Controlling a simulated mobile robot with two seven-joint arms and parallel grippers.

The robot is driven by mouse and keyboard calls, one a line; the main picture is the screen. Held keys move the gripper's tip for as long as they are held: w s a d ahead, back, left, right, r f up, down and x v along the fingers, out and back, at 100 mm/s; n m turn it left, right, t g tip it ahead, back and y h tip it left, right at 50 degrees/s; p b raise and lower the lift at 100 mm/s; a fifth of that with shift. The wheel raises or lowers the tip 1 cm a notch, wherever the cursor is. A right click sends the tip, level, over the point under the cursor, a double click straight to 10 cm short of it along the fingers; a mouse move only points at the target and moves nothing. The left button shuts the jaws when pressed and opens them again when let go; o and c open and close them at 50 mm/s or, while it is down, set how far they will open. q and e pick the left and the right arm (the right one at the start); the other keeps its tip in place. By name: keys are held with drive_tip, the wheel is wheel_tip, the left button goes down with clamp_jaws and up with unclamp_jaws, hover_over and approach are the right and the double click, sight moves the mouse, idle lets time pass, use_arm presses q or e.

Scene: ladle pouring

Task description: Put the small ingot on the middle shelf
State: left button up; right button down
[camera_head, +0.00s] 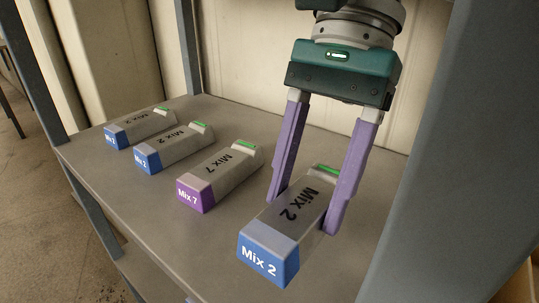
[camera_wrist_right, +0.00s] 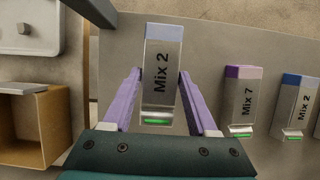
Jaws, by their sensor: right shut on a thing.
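My right gripper (camera_head: 306,211) is shut on a grey ingot (camera_head: 268,236) with a blue end, marked "Mix 2". Its purple fingers press on the ingot's two long sides. In the right wrist view this ingot (camera_wrist_right: 162,70) sits between the finger ends (camera_wrist_right: 159,78), with its green strip towards the palm. The ingot is over the near right part of a grey shelf (camera_head: 130,200); I cannot tell whether it touches the surface. I cannot tell whether this shelf is the middle one. My left gripper is not in view.
A purple-ended "Mix 7" ingot (camera_head: 220,178) lies left of the held one. Two blue-ended ingots (camera_head: 174,147) (camera_head: 140,128) lie further left. A grey post (camera_head: 445,150) stands close on the right. An open brown box (camera_wrist_right: 30,125) shows in the wrist view.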

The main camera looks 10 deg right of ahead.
sight(327, 175)
drive_tip(key=w+d, duration=0.2)
drive_tip(key=d, duration=0.1)
drive_tip(key=shift+w, duration=0.25)
drive_tip(key=shift+d+f+b, duration=0.1)
drive_tip(key=shift+f+b, duration=0.5)
drive_tip(key=shift+f, duration=1.2)
drive_tip(key=shift+c, duration=0.9)
unclamp_jaws()
drive_tip(key=p+v, duration=0.1)
drive_tip(key=v, duration=0.6)
drive_tip(key=shift+w+d+r, duration=0.1)
drive_tip(key=shift+r, duration=0.15)
